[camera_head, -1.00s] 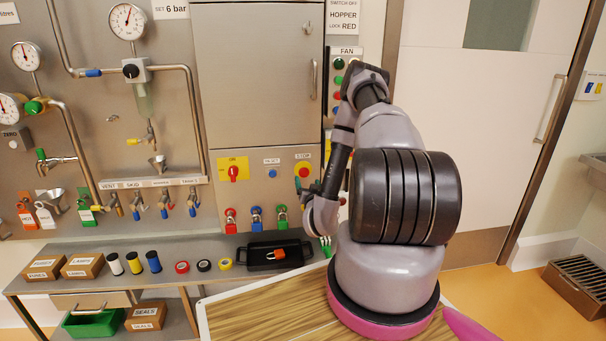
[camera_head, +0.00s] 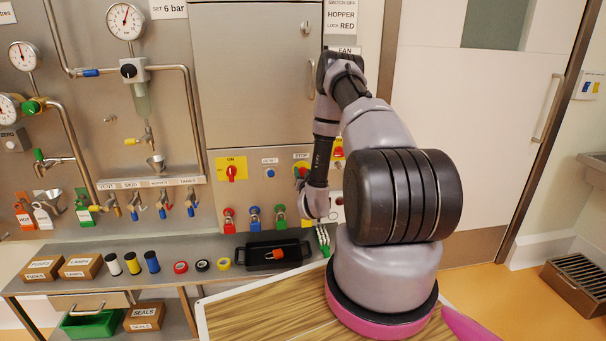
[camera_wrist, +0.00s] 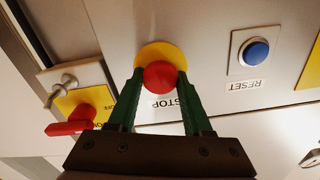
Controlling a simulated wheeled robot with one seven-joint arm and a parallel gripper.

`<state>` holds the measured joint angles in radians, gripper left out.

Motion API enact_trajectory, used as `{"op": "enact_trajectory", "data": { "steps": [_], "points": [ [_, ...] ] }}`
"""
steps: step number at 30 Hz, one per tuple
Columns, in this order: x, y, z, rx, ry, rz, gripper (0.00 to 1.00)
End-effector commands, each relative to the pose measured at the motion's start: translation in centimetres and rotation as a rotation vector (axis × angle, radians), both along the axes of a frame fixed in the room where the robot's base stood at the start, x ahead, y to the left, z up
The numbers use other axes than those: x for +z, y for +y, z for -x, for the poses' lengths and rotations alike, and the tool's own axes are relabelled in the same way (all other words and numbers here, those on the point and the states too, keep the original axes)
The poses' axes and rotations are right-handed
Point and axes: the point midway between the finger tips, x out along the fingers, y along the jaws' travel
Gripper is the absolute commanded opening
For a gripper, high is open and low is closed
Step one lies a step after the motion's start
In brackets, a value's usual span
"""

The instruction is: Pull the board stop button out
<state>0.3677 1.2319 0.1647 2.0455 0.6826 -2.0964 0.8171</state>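The stop button is a round red knob (camera_wrist: 159,77) on a yellow disc (camera_wrist: 160,53), with an upside-down STOP label below it in the wrist view. In the head view its yellow plate (camera_head: 301,163) shows only partly behind my arm. My gripper (camera_wrist: 160,72) has two green fingers, one on each side of the red knob, with the tips close to the panel. The fingers look spread, with narrow gaps beside the knob; I cannot make out firm contact.
A blue reset button (camera_wrist: 256,53) is to the right in the wrist view. A red rotary handle (camera_wrist: 72,122) on a yellow plate is to the left. Padlocks (camera_head: 255,217) hang below on the panel, above a bench with a black tray (camera_head: 244,262).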

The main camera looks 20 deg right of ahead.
Motion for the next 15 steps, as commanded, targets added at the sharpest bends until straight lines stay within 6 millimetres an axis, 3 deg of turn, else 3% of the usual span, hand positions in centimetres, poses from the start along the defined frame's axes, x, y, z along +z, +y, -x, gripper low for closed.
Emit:
{"op": "enact_trajectory", "data": {
  "steps": [2, 15],
  "points": [
    [0.00, 0.00, 0.01, 0.000, 0.000, 0.000, 0.00],
    [0.00, 0.01, 0.02, 0.000, 0.000, 0.000, 0.00]
  ]
}}
